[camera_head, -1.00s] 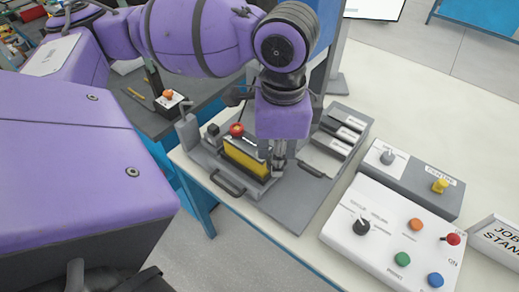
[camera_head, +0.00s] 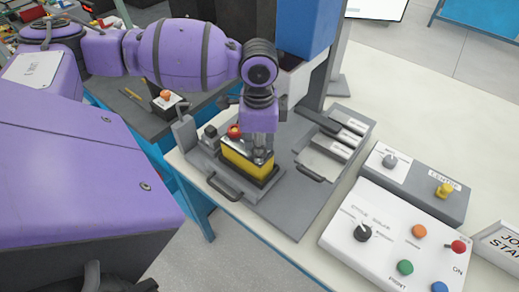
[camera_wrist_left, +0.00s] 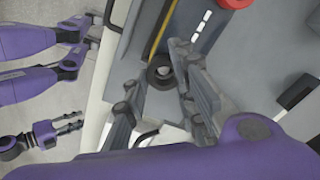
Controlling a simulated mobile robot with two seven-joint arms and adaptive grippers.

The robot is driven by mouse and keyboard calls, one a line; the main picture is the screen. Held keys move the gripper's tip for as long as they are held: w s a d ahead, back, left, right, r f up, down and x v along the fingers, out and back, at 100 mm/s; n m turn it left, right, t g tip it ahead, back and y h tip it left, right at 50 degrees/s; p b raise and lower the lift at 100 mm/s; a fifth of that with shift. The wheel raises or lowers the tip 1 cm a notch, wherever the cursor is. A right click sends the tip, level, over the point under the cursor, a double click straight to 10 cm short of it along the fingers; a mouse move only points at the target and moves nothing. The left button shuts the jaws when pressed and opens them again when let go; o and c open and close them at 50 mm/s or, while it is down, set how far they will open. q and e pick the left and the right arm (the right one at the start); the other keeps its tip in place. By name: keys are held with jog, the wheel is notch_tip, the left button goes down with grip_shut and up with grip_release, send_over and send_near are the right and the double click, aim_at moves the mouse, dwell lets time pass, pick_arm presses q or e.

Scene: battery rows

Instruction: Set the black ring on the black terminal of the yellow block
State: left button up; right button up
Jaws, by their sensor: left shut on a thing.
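The yellow block (camera_head: 245,163) sits in a grey fixture on the table, with a red ring (camera_head: 234,131) on its far-left terminal. My left gripper (camera_head: 262,158) points down at the block's right end. In the left wrist view, the black ring (camera_wrist_left: 158,80) lies between the fingertips of my left gripper (camera_wrist_left: 161,76), which is shut on it. A pale metal spot shows in the ring's hole; I cannot tell whether the ring rests on the black terminal. Part of a purple arm and gripper (camera_wrist_left: 70,121), apparently my right, shows small at the left of the wrist view.
A grey board with a front handle (camera_head: 223,187) bears the fixture. Labelled grey slots (camera_head: 345,138) lie to the right. A white control panel (camera_head: 385,235) with knobs and coloured buttons stands at front right. The pale table top is clear at far right.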

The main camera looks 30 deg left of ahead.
pick_arm(q)
jog(key=shift+f, duration=0.55)
jog(key=shift+f, duration=0.1)
jog(key=o, duration=0.8)
jog(key=shift+r, duration=0.3)
notch_tip(320, 180, up, 12)
jog(key=shift+f+p, duration=0.2)
jog(key=shift+p, duration=0.25)
